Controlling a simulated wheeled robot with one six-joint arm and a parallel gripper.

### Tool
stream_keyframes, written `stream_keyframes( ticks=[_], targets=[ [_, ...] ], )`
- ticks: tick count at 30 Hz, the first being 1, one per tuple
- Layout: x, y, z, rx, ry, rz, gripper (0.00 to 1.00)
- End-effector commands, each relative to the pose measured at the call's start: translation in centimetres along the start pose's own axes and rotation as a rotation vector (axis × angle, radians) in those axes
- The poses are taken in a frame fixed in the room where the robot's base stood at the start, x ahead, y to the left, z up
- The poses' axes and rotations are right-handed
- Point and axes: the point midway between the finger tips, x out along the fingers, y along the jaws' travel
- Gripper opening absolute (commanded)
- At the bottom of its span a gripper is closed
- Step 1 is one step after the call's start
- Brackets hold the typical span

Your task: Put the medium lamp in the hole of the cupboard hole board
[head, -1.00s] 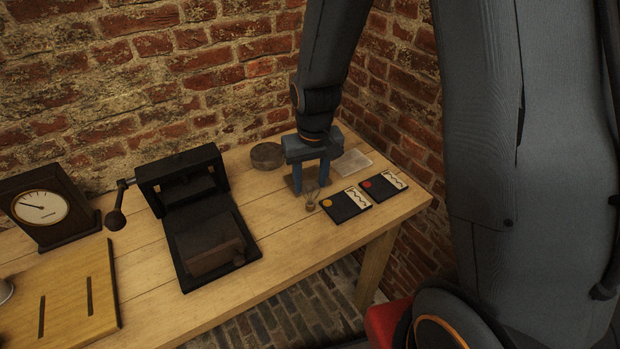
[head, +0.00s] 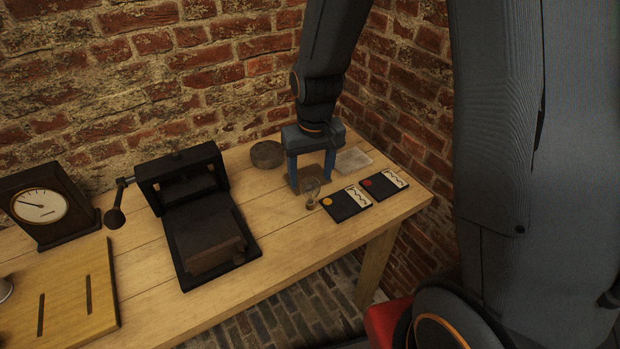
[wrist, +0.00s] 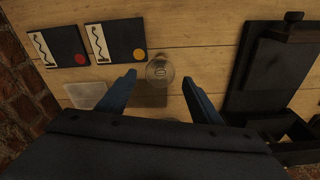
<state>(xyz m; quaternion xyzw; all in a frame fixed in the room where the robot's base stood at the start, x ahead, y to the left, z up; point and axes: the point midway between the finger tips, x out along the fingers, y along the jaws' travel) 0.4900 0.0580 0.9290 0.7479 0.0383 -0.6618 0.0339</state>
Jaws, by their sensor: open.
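A small clear glass lamp (head: 312,193) stands on the table beside the card with the orange dot. I cannot tell its size class, as no other lamp is in view. My gripper (head: 312,183) points down with its two blue fingers spread, just behind the lamp. In the wrist view the lamp (wrist: 160,68) lies at the gap between the fingertips (wrist: 159,79), a little ahead of them and touching neither. A flat brown patch (head: 314,176) shows between the fingers; I cannot tell what it is. I cannot identify the cupboard hole board for sure.
Two black-and-white cards, with orange (head: 347,203) and red (head: 385,184) dots, lie right of the lamp. A translucent plate (head: 353,160) and round tin (head: 267,154) are behind.

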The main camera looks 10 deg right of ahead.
Motion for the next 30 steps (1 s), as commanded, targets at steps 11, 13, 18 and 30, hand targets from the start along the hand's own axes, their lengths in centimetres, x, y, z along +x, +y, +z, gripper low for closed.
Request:
stream_keyframes(
  ticks=[11, 13, 18, 30],
  targets=[
    [-6.4, 0.0, -0.2, 0.000, 0.006, 0.000, 0.59],
    [-7.5, 0.0, -0.1, 0.000, 0.005, 0.000, 0.59],
    [-9.4, 0.0, -0.1, 0.000, 0.003, 0.000, 0.59],
    [-6.6, 3.9, 9.5, 0.082, -0.022, 0.009, 0.59]
  ],
)
